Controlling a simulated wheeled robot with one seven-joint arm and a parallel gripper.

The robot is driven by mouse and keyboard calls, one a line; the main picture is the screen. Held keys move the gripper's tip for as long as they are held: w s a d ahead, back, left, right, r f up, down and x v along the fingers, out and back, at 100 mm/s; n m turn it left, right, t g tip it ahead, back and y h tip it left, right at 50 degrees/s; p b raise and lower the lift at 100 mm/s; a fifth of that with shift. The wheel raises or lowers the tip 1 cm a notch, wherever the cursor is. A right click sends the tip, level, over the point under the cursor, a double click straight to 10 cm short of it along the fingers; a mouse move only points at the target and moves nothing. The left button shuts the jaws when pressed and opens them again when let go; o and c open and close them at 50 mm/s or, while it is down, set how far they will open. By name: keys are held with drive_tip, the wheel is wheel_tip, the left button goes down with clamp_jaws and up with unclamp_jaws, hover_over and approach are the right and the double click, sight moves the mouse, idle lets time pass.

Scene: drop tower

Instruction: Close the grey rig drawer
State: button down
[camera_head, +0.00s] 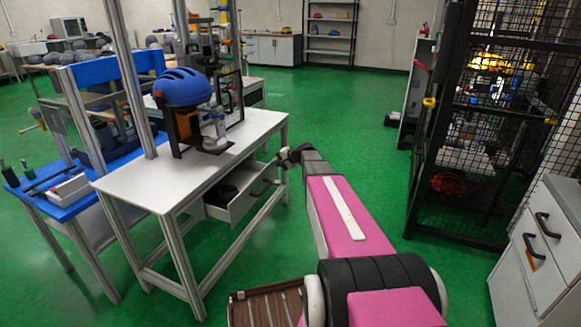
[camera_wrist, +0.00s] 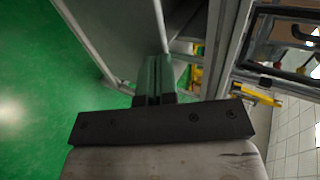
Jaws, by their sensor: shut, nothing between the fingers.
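The grey rig drawer (camera_head: 241,207) is under the white top of the rig table, pulled partly out toward the right. Its front has a dark handle, and a dark object lies inside. My gripper (camera_head: 287,157) is by the table's right end, above and just beyond the drawer front in the picture; I cannot tell whether it touches anything. In the wrist view my gripper (camera_wrist: 153,72) has its dark fingers together and empty, pointing at a grey panel whose identity I cannot confirm.
The rig table (camera_head: 150,185) carries a blue helmet (camera_head: 184,87) on a stand and metal uprights. A blue-topped bench (camera_head: 40,195) is at the left. A black mesh cage (camera_head: 480,130) and a white drawer cabinet (camera_head: 535,255) stand at the right. Green floor between is clear.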

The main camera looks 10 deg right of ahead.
drive_tip(key=w+a, duration=0.8)
drive_tip(key=a, duration=0.2)
drive_tip(key=shift+a, duration=0.1)
